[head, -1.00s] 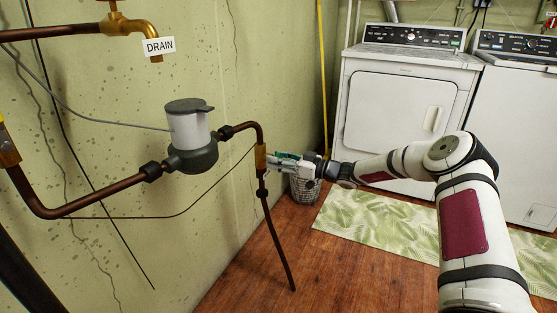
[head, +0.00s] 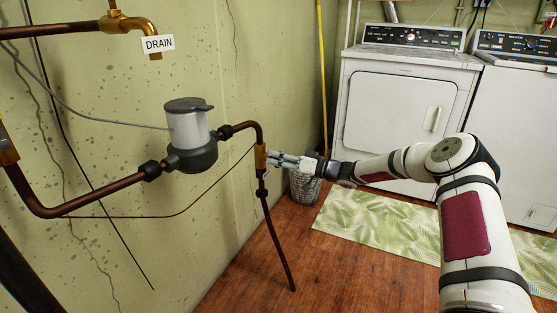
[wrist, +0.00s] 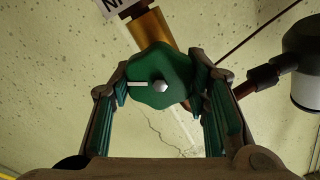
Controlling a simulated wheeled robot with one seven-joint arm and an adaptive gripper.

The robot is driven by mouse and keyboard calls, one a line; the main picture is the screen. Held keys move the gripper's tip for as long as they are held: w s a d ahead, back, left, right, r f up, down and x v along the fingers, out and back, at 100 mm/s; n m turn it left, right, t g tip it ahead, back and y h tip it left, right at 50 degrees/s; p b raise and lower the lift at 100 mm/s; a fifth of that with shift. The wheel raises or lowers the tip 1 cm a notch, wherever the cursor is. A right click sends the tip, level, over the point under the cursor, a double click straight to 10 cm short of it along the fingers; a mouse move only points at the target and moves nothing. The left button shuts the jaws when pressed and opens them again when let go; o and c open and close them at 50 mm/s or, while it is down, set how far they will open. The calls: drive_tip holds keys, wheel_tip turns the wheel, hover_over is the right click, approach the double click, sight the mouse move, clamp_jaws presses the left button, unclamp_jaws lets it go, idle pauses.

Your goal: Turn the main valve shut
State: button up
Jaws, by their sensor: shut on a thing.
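The green valve handle (wrist: 176,68) fills the upper middle of the wrist view. It is round and lobed, with a silver centre nut and a white mark pointing left. My gripper (wrist: 160,87) is shut on this handle, one finger pad on each side. Behind it are a brass valve body (wrist: 149,32) and a partly cut-off white label (wrist: 113,6). In the head view the brass valve body (head: 260,157) sits on the right-hand copper pipe, and my gripper (head: 275,158) reaches it from the right. The handle is mostly hidden there.
A grey meter (head: 190,135) sits in the copper pipe left of the valve. A DRAIN sign (head: 159,43) hangs by a brass tap. A wicker basket (head: 305,190) stands behind my gripper. A dryer (head: 405,100) and leaf-patterned mat (head: 375,226) lie beyond; wooden floor is open in front.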

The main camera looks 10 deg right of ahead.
drive_tip(key=m+p, duration=0.1)
drive_tip(key=m, duration=0.4)
drive_tip(key=shift+w+m, duration=0.1)
drive_tip(key=shift+m, duration=0.2)
drive_tip(key=m+p, duration=0.1)
drive_tip(key=m, duration=0.5)
drive_tip(key=shift+d+f+p, duration=0.1)
drive_tip(key=shift+f+p, duration=0.05)
drive_tip(key=shift+p, duration=0.25)
drive_tip(key=m+p, duration=0.1)
drive_tip(key=m, duration=0.5)
drive_tip(key=shift+f+m+p, duration=0.15)
drive_tip(key=shift+m+p, duration=0.15)
drive_tip(key=shift+p, duration=0.1)
drive_tip(key=m+p, duration=0.1)
drive_tip(key=m, duration=0.5)
drive_tip(key=shift+f, duration=0.15)
drive_tip(key=m+p, duration=0.1)
drive_tip(key=m, duration=1.1)
drive_tip(key=shift+s+a, duration=0.2)
drive_tip(key=shift+s, duration=0.1)
drive_tip(key=m, duration=0.6)
drive_tip(key=shift+a+m+p, duration=0.1)
drive_tip(key=shift+m+p, duration=0.2)
drive_tip(key=shift+p, duration=0.1)
drive_tip(key=m, duration=0.5)
drive_tip(key=shift+s+m, duration=0.1)
drive_tip(key=shift+m, duration=0.2)
